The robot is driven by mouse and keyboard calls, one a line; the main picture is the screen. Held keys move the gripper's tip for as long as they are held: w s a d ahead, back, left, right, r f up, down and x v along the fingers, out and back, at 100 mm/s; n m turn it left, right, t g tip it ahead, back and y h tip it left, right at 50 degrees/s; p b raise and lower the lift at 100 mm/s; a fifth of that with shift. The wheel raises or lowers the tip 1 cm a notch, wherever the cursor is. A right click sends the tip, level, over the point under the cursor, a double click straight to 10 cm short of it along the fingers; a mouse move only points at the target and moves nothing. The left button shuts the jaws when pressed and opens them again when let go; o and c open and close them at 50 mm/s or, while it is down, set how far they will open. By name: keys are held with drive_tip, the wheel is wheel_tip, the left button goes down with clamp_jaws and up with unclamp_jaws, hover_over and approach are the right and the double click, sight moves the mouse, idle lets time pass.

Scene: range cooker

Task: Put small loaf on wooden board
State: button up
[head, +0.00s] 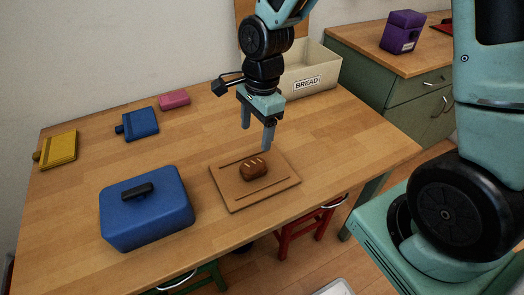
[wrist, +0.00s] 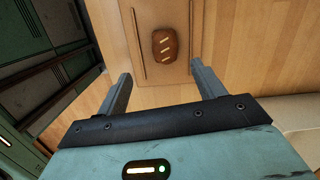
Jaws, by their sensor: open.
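The small loaf (head: 254,169) is brown with pale slashes on top. It rests on the wooden board (head: 238,202), which lies near the front edge of the table. The wrist view also shows the loaf (wrist: 165,45) on the board (wrist: 125,15). My gripper (head: 257,138) is open and empty, above and just behind the loaf, apart from it. In the wrist view the two fingers (wrist: 160,85) are spread wide, with the loaf beyond their tips.
A blue box with a black handle (head: 147,212) stands left of the board. Blue (head: 141,124), yellow (head: 59,148) and pink (head: 174,99) items lie farther back. A cream bin marked BREAD (head: 312,72) is behind my gripper. The table right of the board is clear.

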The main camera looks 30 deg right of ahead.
drive_tip(key=s+a+r+n, duration=0.3)
drive_tip(key=s+n, duration=0.6)
drive_tip(key=n, duration=0.3)
drive_tip(key=s+a+r+n, duration=0.4)
drive_tip(key=s+r+n, duration=0.1)
drive_tip(key=s+n, duration=0.5)
drive_tip(key=shift+n+h, duration=0.4)
drive_tip(key=shift+n, duration=0.7)
drive_tip(key=shift+r+p, duration=0.6)
